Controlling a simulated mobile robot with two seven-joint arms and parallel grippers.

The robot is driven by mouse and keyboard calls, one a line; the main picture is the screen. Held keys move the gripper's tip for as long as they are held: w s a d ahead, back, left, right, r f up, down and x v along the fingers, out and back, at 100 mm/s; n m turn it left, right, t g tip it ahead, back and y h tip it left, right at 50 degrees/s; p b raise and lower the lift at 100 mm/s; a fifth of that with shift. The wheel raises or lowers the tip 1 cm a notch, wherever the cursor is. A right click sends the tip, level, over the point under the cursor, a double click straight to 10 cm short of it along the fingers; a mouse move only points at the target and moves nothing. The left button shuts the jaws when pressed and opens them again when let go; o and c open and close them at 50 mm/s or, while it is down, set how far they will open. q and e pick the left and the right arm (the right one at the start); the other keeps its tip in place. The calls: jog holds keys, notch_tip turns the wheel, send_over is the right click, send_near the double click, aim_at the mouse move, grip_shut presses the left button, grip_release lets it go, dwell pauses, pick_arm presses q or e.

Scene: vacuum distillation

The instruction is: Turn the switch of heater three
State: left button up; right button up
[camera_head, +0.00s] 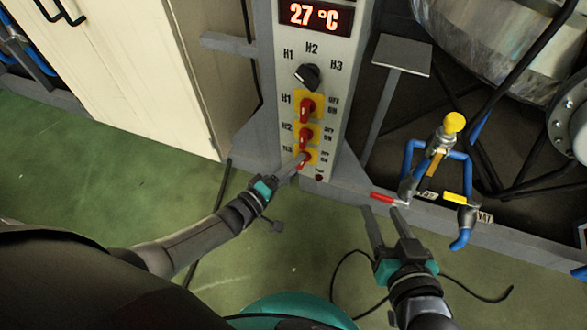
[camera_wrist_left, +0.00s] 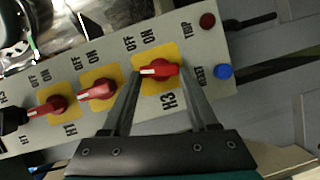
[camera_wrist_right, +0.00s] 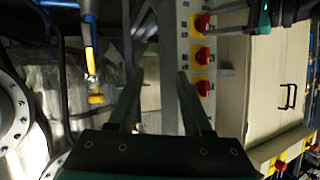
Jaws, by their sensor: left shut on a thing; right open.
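The red heater three switch (camera_wrist_left: 160,69) sits on a yellow plate (camera_wrist_left: 166,49) marked H3, with OFF and ON beside it, in the left wrist view. Its handle lies nearly level in that picture, with the white mark toward the left. My left gripper (camera_head: 302,157) is at the lowest switch of the panel and shut on it, with one finger on each side of the knob. In the head view the fingers partly hide this switch. My right gripper (camera_head: 383,211) is open and empty, off to the right of the panel and apart from it.
The grey control panel (camera_head: 270,60) also carries the H2 switch (camera_head: 305,135), the H1 switch (camera_head: 307,108), a black selector knob (camera_head: 308,75) and a 27 °C display (camera_head: 316,16). Blue pipes with a yellow valve knob (camera_head: 454,122) stand to the right. Green floor lies open at left.

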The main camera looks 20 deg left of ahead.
pick_arm(q)
jog(key=shift+f+n+t+b, duration=0.15)
jog(key=shift+n+t+b, duration=0.25)
jog(key=shift+n+b, duration=0.7)
pick_arm(e)
jog(key=shift+s+a+r+m+t+y, duration=0.2)
jog(key=shift+s+a+r+t+y, duration=0.15)
jog(key=shift+a+r+t, duration=0.45)
jog(key=shift+s+a+r+m+t+y, duration=0.2)
jog(key=shift+a+r+t+y, duration=0.25)
jog(key=shift+t, duration=0.65)
pick_arm(q)
jog(key=o, duration=1.4)
jog(key=shift+s, duration=0.1)
